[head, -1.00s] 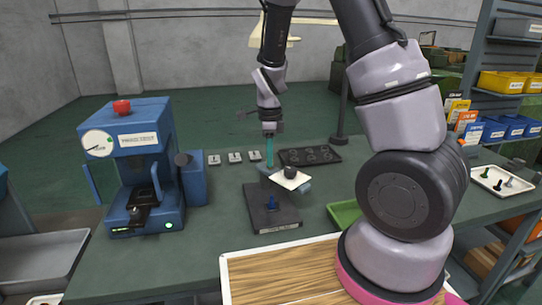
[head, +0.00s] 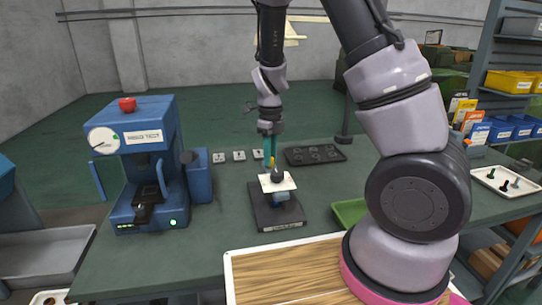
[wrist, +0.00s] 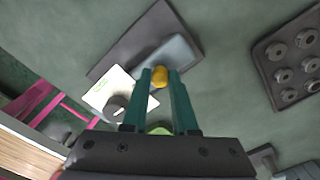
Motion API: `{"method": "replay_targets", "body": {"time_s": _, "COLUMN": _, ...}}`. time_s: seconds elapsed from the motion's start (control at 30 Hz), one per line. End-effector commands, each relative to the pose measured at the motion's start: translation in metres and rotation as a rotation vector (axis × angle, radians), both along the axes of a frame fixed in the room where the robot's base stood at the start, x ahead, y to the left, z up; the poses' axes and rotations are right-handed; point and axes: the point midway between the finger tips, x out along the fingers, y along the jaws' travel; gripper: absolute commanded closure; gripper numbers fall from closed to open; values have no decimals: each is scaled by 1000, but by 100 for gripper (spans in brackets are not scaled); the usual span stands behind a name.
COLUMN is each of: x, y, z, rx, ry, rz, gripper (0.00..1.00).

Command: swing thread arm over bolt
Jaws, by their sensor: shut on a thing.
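The thread gauge stand has a dark base plate (head: 266,219) on the bench. Its swing arm (wrist: 178,50) is blue-grey, with a yellow ball knob (wrist: 159,78) at one end. It carries a white plate (head: 269,185) with a dark round knob (head: 278,176) on it. My gripper (wrist: 160,75) is shut on the yellow knob, with a teal finger on each side; in the head view my gripper (head: 270,158) comes down from above behind the white plate. The white plate and arm lie above the base plate. The bolt is hidden, so I cannot tell its exact relation to the arm.
A blue press machine (head: 150,160) stands at the left. A green tray (head: 348,212) sits at the right, with a wooden board (head: 285,275) in front.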

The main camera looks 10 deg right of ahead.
Motion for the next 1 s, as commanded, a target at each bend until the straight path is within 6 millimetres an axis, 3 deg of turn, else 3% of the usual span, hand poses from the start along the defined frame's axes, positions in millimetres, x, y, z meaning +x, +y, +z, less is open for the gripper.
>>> {"method": "replay_targets", "body": {"time_s": 0.33, "x": 1, "y": 1, "z": 1, "rx": 2, "ry": -2, "rz": -2, "gripper": 100}}
{"method": "replay_targets", "body": {"time_s": 0.37, "x": 1, "y": 1, "z": 1, "rx": 1, "ry": -3, "rz": -2, "gripper": 70}}
{"method": "replay_targets", "body": {"time_s": 0.43, "x": 1, "y": 1, "z": 1, "rx": 2, "ry": -2, "rz": -2, "gripper": 43}}
{"method": "replay_targets", "body": {"time_s": 0.77, "x": 1, "y": 0, "z": 1, "rx": 1, "ry": -1, "rz": -1, "gripper": 43}}
{"method": "replay_targets", "body": {"time_s": 0.87, "x": 1, "y": 1, "z": 9, "rx": 1, "ry": -3, "rz": 0, "gripper": 43}}
{"method": "replay_targets", "body": {"time_s": 1.0, "x": 1, "y": 1, "z": 32, "rx": 3, "ry": -4, "rz": 0, "gripper": 43}}
